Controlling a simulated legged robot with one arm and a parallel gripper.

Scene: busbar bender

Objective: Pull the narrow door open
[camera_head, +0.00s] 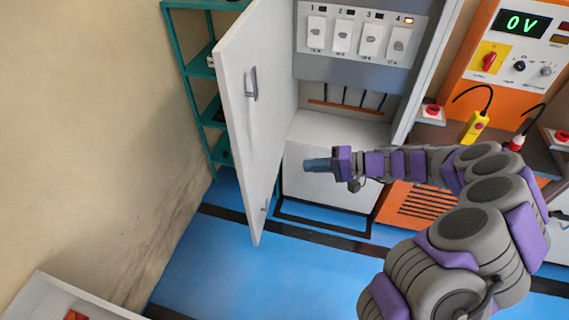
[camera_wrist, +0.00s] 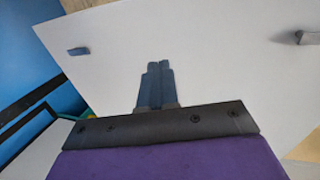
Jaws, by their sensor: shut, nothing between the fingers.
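The narrow door (camera_head: 262,130) is a tall white panel standing swung out from the cabinet at the left of the head view. The face I see carries a grey handle (camera_head: 252,83) high up and a smaller one (camera_head: 265,206) low down. My gripper (camera_head: 306,165) is to the right of this face and points left toward it. In the wrist view the shut, empty fingers (camera_wrist: 158,66) lie in front of the white door (camera_wrist: 215,65), between a small grey handle (camera_wrist: 78,50) and a larger one (camera_wrist: 308,38). I cannot tell whether the fingertips touch the door.
The open cabinet (camera_head: 347,123) shows several numbered switches (camera_head: 358,37). A green shelf rack (camera_head: 190,80) stands behind the door at the left. An orange power unit (camera_head: 494,60) and a yellow pendant (camera_head: 474,127) are at the right. Blue floor is clear below the door.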

